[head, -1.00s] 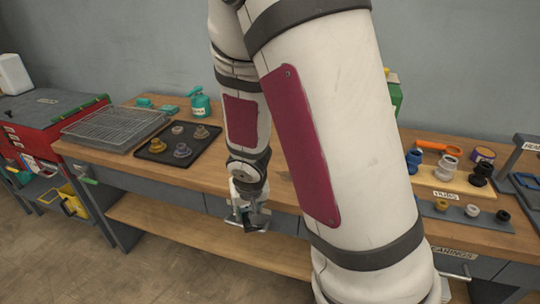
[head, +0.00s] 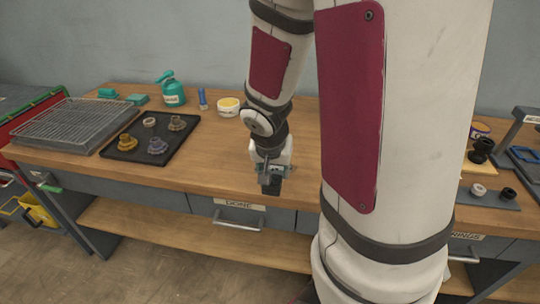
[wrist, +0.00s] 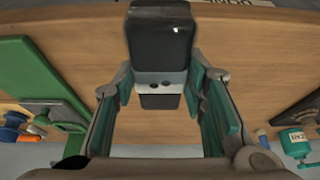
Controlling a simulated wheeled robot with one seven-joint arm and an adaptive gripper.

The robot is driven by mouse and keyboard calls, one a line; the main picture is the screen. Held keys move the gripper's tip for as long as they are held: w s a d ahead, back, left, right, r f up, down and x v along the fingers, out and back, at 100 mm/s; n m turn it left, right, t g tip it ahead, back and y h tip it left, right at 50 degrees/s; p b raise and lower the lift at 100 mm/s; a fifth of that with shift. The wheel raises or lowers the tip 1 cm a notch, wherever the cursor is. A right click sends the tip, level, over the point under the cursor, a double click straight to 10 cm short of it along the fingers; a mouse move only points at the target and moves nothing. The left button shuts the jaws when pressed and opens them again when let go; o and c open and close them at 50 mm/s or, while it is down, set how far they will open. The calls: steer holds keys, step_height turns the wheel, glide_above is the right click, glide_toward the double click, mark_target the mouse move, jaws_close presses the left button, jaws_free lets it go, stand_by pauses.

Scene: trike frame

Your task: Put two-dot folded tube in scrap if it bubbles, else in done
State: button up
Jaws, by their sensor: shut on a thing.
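My gripper (head: 270,176) is above the front edge of the wooden bench, near its middle in the head view. It is shut on a dark block-like piece (wrist: 160,42), which I take to be the folded tube. In the wrist view the piece has a grey band with two dark dots and lies between the teal finger pads. It also shows below the fingers in the head view (head: 271,186). I see no bubbles. A drawer (head: 240,217) below has a label that may read DONE; it looks shut. I cannot make out a scrap container.
A black tray (head: 110,150) with several fittings, a wire rack (head: 75,125), a teal pump bottle (head: 172,92) and a white tub (head: 228,106) stand on the bench (head: 215,165). Black fittings (head: 482,150) are at the right. My arm hides part of the bench.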

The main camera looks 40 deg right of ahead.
steer(key=w+d+p, duration=0.1)
steer(key=w+d, duration=0.1)
steer(key=w, duration=0.1)
steer(key=w+d+p, duration=0.1)
steer(key=w+d, duration=0.2)
steer(key=w+d+f+p, duration=0.1)
steer(key=w+d, duration=0.2)
steer(key=shift+w, duration=0.15)
steer(key=shift+w+d+f, duration=0.1)
steer(key=shift+f, duration=0.85)
steer(key=shift+w+d+f, duration=0.1)
steer(key=shift+f, duration=0.8)
steer(key=o, duration=1.4)
steer(key=shift+f, duration=0.1)
